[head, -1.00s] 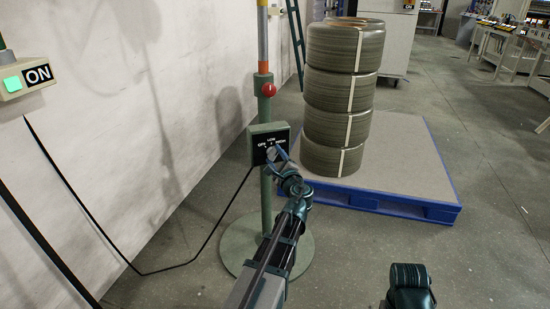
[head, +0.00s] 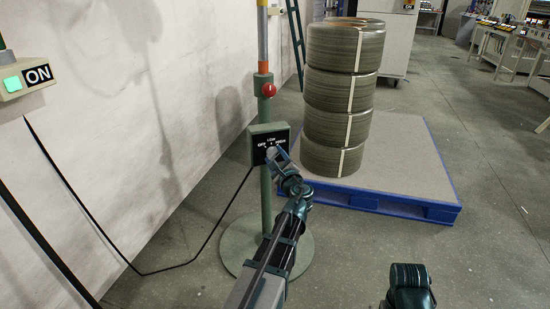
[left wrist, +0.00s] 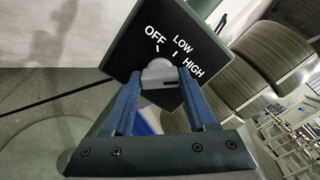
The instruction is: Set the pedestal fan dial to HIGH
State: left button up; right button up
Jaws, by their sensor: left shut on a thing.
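The fan's control box (head: 270,142) is a green box on the green pedestal pole, with a black face marked OFF, LOW and HIGH. In the left wrist view the black face (left wrist: 135,50) is close and tilted. The pale grey dial (left wrist: 159,72) sits below the labels. My left gripper (head: 278,153) is at the face, and in the left wrist view its two blue fingers (left wrist: 160,83) are shut on the dial, one on each side. The dial's pointer mark is not clear. Only a dark link of my right arm shows; its gripper is out of view.
A red knob (head: 268,90) is higher on the pole, and the round base (head: 240,250) is on the floor. A stack of coils (head: 340,95) stands on a blue-edged pallet (head: 430,211) to the right. A wall and a black cable are left.

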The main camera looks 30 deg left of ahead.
pick_arm(q)
jog(key=o, duration=1.4)
jog(key=shift+c, duration=0.2)
jog(key=v, duration=1.4)
jog(key=shift+a, duration=0.1)
